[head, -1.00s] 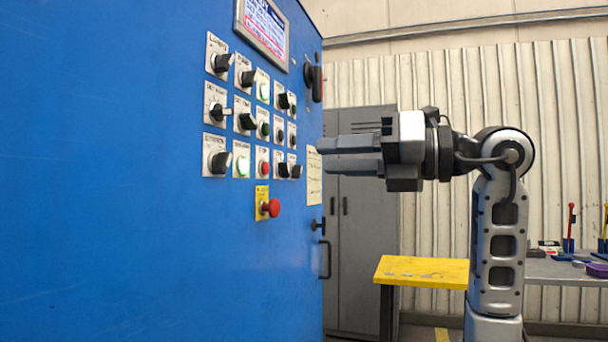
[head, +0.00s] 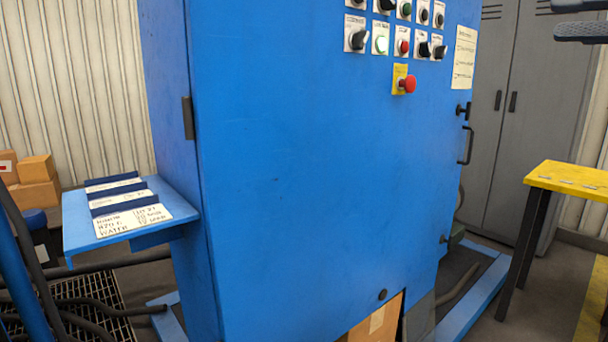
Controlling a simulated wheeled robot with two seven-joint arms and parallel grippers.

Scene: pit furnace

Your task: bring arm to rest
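My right gripper (head: 580,15) shows only in part at the top right corner. Its two dark fingers point left with a gap between them, and nothing is seen in it. The rest of that arm is outside the picture. The fingers are apart from the blue control cabinet (head: 300,190) in the picture, with the grey locker between. My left arm and gripper are not in view.
The cabinet carries knobs, buttons and a red emergency stop (head: 407,84). A blue shelf (head: 75,238) with labelled cards juts out at left. A grey locker (head: 540,110) and a yellow table (head: 572,178) stand at right. Cardboard boxes (head: 36,182) sit far left.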

